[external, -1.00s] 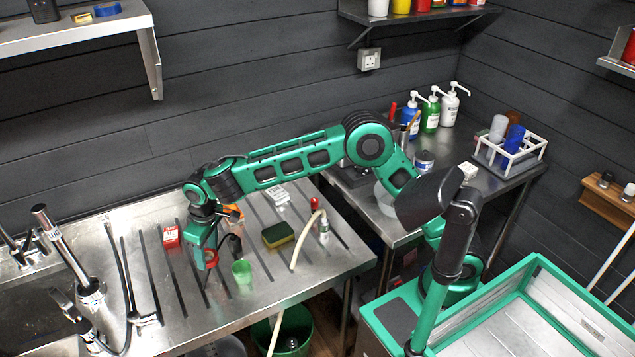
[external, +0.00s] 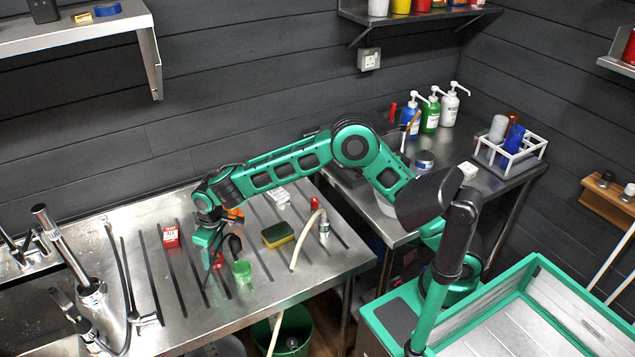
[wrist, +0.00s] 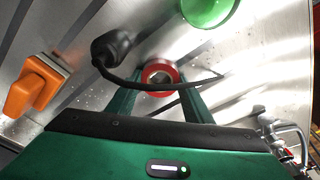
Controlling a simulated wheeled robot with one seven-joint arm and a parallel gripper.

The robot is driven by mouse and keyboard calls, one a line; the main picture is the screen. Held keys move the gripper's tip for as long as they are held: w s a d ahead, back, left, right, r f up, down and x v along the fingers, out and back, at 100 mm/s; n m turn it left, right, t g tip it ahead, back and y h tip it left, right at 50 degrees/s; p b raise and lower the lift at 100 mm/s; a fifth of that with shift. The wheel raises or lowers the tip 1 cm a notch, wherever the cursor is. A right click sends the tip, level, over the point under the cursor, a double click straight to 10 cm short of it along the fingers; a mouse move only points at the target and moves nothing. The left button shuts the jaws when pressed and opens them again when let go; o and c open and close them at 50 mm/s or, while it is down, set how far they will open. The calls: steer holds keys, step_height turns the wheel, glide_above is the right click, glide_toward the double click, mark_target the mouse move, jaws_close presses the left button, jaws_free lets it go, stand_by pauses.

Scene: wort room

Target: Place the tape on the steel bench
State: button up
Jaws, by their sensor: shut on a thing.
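The tape is a small red roll (external: 218,262), seen end-on with a dark centre in the wrist view (wrist: 160,75). My gripper (external: 214,264) is shut on it, with one finger on each side of the roll. The gripper points down over the grooved steel bench (external: 300,296). The tape is at or just above the steel surface; I cannot tell whether it touches. The arm partly hides the tape in the external view.
A green cup (external: 242,271) stands close right of my gripper. An orange item (wrist: 32,88) lies to the left in the wrist view. A sponge (external: 278,235), a hose (external: 303,242) and a red box (external: 171,237) are nearby. The bench's front right is clear.

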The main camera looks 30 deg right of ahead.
mark_target(219, 259)
steer(key=o, duration=1.1)
steer(key=shift+f, duration=0.1)
steer(key=shift+o, duration=0.6)
step_height(219, 259, up, 12)
steer(key=s+d, duration=0.1)
steer(key=shift+d, duration=0.15)
